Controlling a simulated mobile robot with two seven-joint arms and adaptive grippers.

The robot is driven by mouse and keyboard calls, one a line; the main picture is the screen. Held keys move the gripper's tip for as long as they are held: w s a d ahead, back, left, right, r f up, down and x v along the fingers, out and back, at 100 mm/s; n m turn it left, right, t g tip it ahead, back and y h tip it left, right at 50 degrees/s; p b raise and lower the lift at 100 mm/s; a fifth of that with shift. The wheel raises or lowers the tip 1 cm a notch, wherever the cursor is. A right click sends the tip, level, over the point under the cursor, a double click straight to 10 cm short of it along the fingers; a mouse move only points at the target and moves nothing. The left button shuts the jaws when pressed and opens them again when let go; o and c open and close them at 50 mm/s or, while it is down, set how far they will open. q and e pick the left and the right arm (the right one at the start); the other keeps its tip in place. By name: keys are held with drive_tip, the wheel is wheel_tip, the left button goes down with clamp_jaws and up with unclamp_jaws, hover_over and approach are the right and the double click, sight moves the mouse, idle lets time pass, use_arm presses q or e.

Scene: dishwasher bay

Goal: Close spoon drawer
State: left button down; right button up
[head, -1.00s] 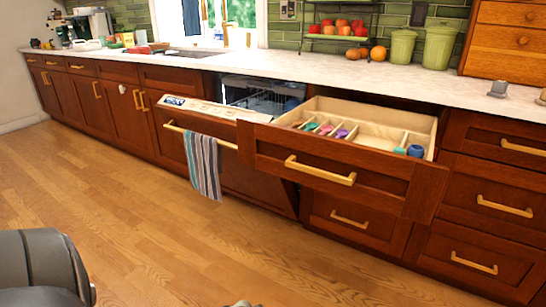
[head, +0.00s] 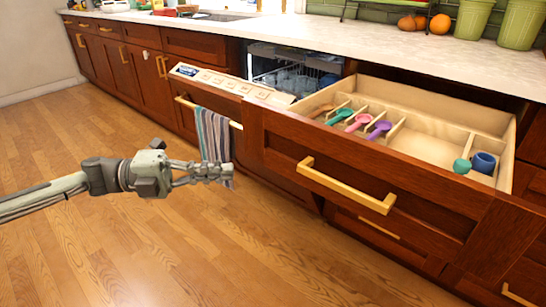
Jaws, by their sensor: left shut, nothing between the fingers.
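The spoon drawer (head: 365,185) is pulled well out from the counter, with a dark red-brown wooden front and a brass bar handle (head: 346,185). Inside its pale wooden compartments lie colored spoons: a teal one (head: 340,116), a pink one (head: 359,122) and a purple one (head: 379,129). A blue cup (head: 483,163) and a green round item (head: 462,166) sit in the right compartments. My left gripper (head: 228,171) is shut and empty, left of the drawer front and apart from it, in front of the striped towel. My right gripper is not in view.
The dishwasher door (head: 232,86) left of the drawer is tilted partly open, with a striped towel (head: 213,135) on its handle. A rack (head: 290,75) shows inside. The wooden floor (head: 130,245) is clear. Green canisters (head: 473,19) and fruit stand on the counter.

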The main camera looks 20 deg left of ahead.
sight(283, 161)
use_arm(q)
drive_tip(key=b+x, duration=0.1)
drive_tip(key=x, duration=0.8)
drive_tip(key=shift+d+r, duration=0.1)
drive_tip(key=shift+r, duration=0.05)
drive_tip(key=shift+w+d, duration=0.25)
drive_tip(key=shift+w, duration=0.4)
drive_tip(key=shift+w+d, duration=0.2)
drive_tip(key=shift+w, duration=0.4)
drive_tip(key=shift+w+d, duration=0.25)
drive_tip(key=shift+w, duration=0.4)
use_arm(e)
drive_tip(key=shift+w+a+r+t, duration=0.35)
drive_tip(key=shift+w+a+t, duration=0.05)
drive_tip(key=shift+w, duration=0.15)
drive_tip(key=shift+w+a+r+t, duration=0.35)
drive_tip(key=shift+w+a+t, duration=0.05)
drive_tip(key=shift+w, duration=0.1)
